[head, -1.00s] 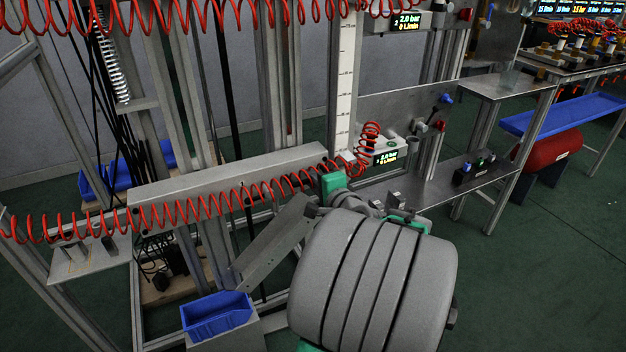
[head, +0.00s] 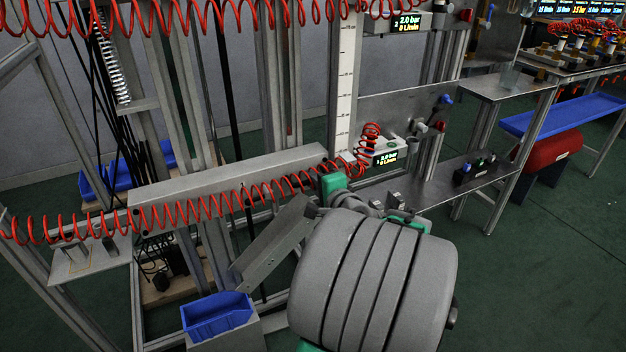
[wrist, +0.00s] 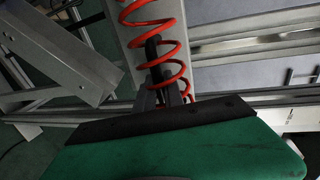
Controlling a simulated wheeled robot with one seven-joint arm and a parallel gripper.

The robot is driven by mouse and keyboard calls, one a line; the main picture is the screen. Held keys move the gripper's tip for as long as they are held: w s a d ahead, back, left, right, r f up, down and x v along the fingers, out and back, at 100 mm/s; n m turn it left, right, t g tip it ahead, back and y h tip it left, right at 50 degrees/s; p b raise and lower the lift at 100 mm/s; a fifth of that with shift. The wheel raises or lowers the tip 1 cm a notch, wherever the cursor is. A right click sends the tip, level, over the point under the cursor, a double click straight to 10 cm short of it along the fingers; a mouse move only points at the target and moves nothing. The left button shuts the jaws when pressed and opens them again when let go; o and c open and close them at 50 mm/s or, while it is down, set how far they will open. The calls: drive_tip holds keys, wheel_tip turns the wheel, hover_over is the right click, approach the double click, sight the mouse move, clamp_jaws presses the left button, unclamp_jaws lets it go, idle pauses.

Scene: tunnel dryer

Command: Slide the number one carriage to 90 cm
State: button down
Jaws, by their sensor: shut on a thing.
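The lower carriage (head: 386,154), a pale box with a lit display reading 2.0 bar, sits beside the lower part of the white vertical scale (head: 345,85); I take it as number one, but its number is too small to read. The upper carriage (head: 397,22), marked 2, is higher up. My arm hides most of my gripper in the head view. In the wrist view my gripper's dark fingers (wrist: 163,78) are close together behind a red coiled hose (wrist: 150,22). What lies between them is largely hidden; it appears to be part of the lower carriage. The exact scale reading is not legible.
A long grey beam (head: 235,177) and a red coiled hose cross left of my gripper. A steel shelf (head: 440,185) with small knobs lies to the right. A blue bin (head: 217,316) stands below. Green floor is open at the lower right.

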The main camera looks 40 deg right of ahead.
wheel_tip(320, 180, up, 10)
drive_tip(key=p, duration=0.7)
drive_tip(key=shift+r, duration=0.25)
drive_tip(key=c, duration=1.5)
unclamp_jaws()
drive_tip(key=shift+f, duration=0.2)
drive_tip(key=shift+o, duration=0.2)
drive_tip(key=p+v, duration=0.1)
drive_tip(key=v, duration=0.6)
drive_tip(key=shift+s+a, duration=0.2)
drive_tip(key=shift+s, duration=0.15)
